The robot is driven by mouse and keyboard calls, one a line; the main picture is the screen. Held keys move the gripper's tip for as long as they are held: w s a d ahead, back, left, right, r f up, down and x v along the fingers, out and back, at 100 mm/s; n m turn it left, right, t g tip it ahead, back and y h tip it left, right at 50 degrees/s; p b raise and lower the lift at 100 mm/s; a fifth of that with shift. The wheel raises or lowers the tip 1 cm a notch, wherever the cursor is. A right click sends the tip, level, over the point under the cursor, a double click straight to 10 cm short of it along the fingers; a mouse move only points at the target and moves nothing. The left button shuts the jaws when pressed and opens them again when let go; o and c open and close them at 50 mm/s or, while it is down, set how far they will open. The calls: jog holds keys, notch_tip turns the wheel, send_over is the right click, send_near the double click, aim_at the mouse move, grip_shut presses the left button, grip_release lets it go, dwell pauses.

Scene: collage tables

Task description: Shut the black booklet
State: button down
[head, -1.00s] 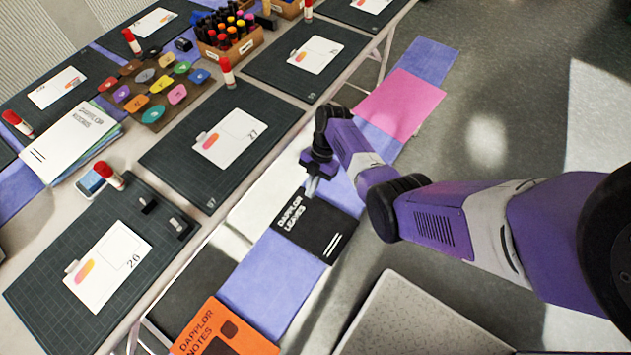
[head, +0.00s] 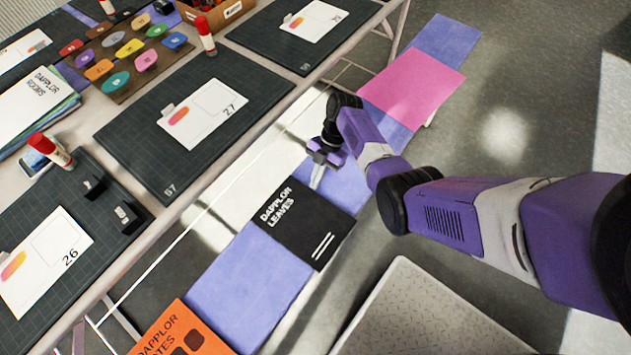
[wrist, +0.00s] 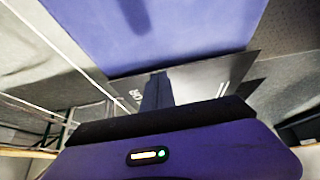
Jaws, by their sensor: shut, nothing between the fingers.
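The black booklet (head: 305,222), titled "DAPPLOR LEAVES", lies on a blue-purple runner with its lettered cover facing up. It looks shut or nearly shut in the head view. In the wrist view, the booklet (wrist: 205,80) shows as a grey glossy cover with a dark wedge at its right edge; I cannot tell whether that is a gap or a shadow. My gripper (head: 317,182) is shut and empty, pointing down at the booklet's far edge. Its fingers also show in the wrist view (wrist: 157,92), in front of the cover. I cannot tell whether they touch it.
An orange booklet (head: 182,335) lies nearer on the same runner. A pink sheet (head: 412,88) lies beyond my gripper. A long table with dark cutting mats (head: 130,140), cards and glue sticks runs along the left. A grey speckled surface (head: 430,318) stands at the front.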

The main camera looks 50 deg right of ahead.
jog(key=shift+d+f+y+b, duration=0.1)
jog(key=shift+f+y+b, duration=0.2)
jog(key=shift+f+b, duration=0.3)
dwell(0.3)
jog(key=shift+r+p, duration=0.75)
jog(key=shift+r, duration=0.05)
jog(key=v, duration=0.7)
jog(key=shift+d+r+p, duration=0.25)
jog(key=shift+p, duration=0.1)
